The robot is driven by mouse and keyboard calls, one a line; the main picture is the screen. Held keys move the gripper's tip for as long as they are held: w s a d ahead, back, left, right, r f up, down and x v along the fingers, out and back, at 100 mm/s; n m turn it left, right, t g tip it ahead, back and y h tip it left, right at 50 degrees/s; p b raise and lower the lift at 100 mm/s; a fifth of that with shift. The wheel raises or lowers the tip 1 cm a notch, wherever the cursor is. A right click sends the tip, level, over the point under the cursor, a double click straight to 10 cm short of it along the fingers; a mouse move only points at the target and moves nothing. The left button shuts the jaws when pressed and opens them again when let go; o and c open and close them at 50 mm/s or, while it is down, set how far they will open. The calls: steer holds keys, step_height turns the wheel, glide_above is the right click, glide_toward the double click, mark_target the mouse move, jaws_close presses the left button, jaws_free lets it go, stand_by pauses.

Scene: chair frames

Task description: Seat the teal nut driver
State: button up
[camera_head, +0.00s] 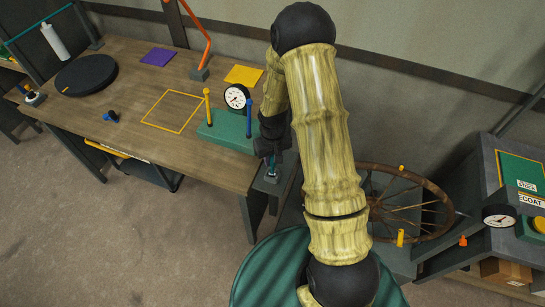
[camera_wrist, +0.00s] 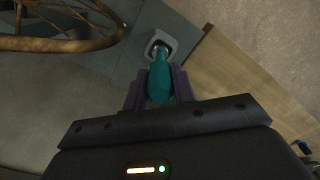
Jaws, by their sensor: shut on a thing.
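My gripper (camera_wrist: 159,84) is shut on the teal nut driver (camera_wrist: 160,78), with a purple finger on each side of its handle. The driver's far end points at a small pale square holder (camera_wrist: 172,40) with a dark opening, and overlaps it in the wrist view. I cannot tell how far its shaft is inside. In the head view my gripper (camera_head: 270,158) is at the table's right end, directly above the small grey holder (camera_head: 271,178). The driver is mostly hidden there behind my gripper.
The wooden table (camera_head: 140,80) holds a green base (camera_head: 226,131) with a dial gauge (camera_head: 236,97) and yellow and blue posts, close left of my gripper. A spoked wheel (camera_head: 432,205) stands to the right. A yellow square outline (camera_head: 174,111) on the table is empty.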

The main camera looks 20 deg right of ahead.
steer(key=shift+f+b, duration=0.4)
steer(key=shift+f, duration=0.3)
steer(key=o, duration=1.1)
steer(key=shift+c, duration=0.2)
steer(key=shift+r, duration=0.1)
step_height(320, 180, up, 17)
steer(key=b, duration=0.2)
steer(key=shift+r, duration=0.2)
steer(key=s+r+m+t, duration=0.1)
steer(key=s+r+t, duration=0.1)
steer(key=s, duration=1.2)
steer(key=shift+m+t, duration=0.3)
